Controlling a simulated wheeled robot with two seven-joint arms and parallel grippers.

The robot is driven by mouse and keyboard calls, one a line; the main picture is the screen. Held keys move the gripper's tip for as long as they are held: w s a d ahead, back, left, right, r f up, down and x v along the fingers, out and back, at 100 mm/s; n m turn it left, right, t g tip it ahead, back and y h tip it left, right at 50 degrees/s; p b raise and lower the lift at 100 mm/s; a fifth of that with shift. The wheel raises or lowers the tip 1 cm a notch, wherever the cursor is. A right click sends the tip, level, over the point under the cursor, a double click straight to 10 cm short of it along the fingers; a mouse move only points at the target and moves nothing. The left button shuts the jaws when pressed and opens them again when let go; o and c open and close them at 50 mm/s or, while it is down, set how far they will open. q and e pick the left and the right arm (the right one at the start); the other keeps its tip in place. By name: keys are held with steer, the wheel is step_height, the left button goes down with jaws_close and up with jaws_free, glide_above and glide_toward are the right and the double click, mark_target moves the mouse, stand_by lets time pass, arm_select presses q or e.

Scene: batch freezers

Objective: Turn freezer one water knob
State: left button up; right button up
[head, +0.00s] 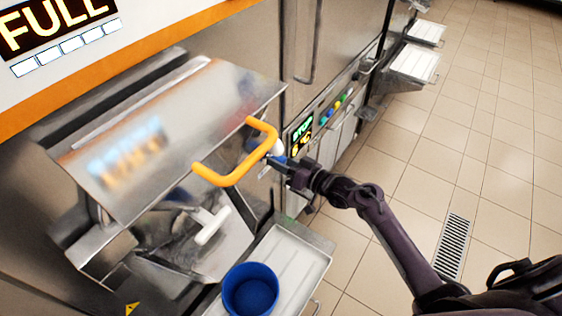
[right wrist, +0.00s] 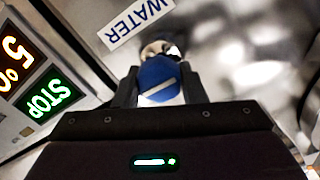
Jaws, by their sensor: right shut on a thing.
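The water knob (right wrist: 158,82) is blue with a white line across its face. It sits just below a white label reading WATER (right wrist: 137,22) in the right wrist view. My right gripper (right wrist: 158,88) is shut on the knob, with one dark finger on each side of it. In the head view my right gripper (head: 276,160) reaches the freezer front beside the yellow handle, and the knob is mostly hidden there. My left gripper is not in view.
A yellow handle (head: 240,160) sticks out from the metal lid (head: 170,140). A blue bucket (head: 250,291) stands on a metal shelf (head: 297,262) below. Tiled floor (head: 480,130) is open at right.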

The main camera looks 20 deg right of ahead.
steer(key=o, duration=1)
steer(key=b+v, duration=0.1)
steer(key=v, duration=0.6)
steer(key=shift+s+d, duration=0.25)
steer(key=shift+s, duration=0.05)
